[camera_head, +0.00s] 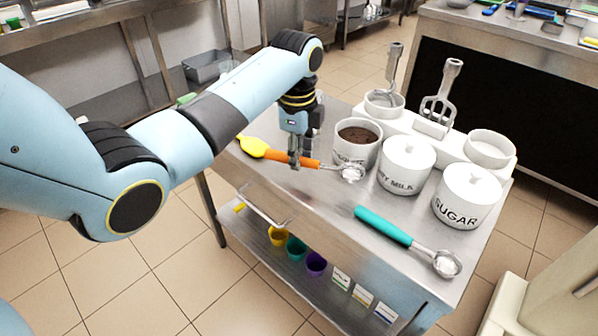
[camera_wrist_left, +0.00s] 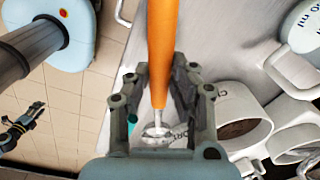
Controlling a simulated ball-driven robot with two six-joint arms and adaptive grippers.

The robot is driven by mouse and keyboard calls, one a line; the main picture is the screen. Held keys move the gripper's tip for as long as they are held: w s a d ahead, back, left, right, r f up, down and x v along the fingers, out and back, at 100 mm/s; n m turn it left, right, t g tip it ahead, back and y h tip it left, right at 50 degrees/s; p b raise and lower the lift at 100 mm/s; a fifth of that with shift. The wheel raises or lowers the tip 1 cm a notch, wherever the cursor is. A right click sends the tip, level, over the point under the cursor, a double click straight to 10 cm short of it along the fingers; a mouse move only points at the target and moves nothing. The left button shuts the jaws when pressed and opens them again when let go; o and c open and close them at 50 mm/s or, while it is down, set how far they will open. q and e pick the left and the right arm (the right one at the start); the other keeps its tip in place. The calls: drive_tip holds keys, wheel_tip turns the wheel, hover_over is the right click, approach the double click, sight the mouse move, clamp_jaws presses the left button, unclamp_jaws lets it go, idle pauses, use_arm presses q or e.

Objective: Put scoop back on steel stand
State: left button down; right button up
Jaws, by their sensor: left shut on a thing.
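My left gripper (camera_head: 294,163) is shut on the orange handle of a scoop (camera_head: 310,163) above the steel table near its left side. The scoop's metal bowl (camera_head: 351,173) points right, in front of the open tub of brown powder. In the left wrist view, the orange handle (camera_wrist_left: 163,45) runs between the fingers of my left gripper (camera_wrist_left: 160,92). A pale stand (camera_head: 462,141) at the back of the table holds two upright metal tools. What seems to be my right gripper (camera_wrist_left: 22,125) is small and dark at the left wrist view's left edge.
A teal-handled scoop (camera_head: 385,228) lies at the table's front right. The brown powder tub (camera_head: 350,154), dry milk jar (camera_head: 406,170) and sugar jar (camera_head: 467,195) stand in a row. Bare steel (camera_head: 325,205) lies in front.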

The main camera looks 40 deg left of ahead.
sight(299, 181)
use_arm(q)
wheel_tip(299, 181, down, 4)
drive_tip(key=shift+d+r, duration=0.15)
drive_tip(key=shift+r, duration=0.1)
drive_tip(key=shift+f, duration=0.45)
use_arm(e)
drive_tip(key=shift+s+a+f, duration=0.25)
drive_tip(key=shift+a+f, duration=0.1)
drive_tip(key=shift+a, duration=0.3)
use_arm(q)
drive_tip(key=c, duration=1.2)
unclamp_jaws()
use_arm(e)
drive_tip(key=shift+d, duration=0.4)
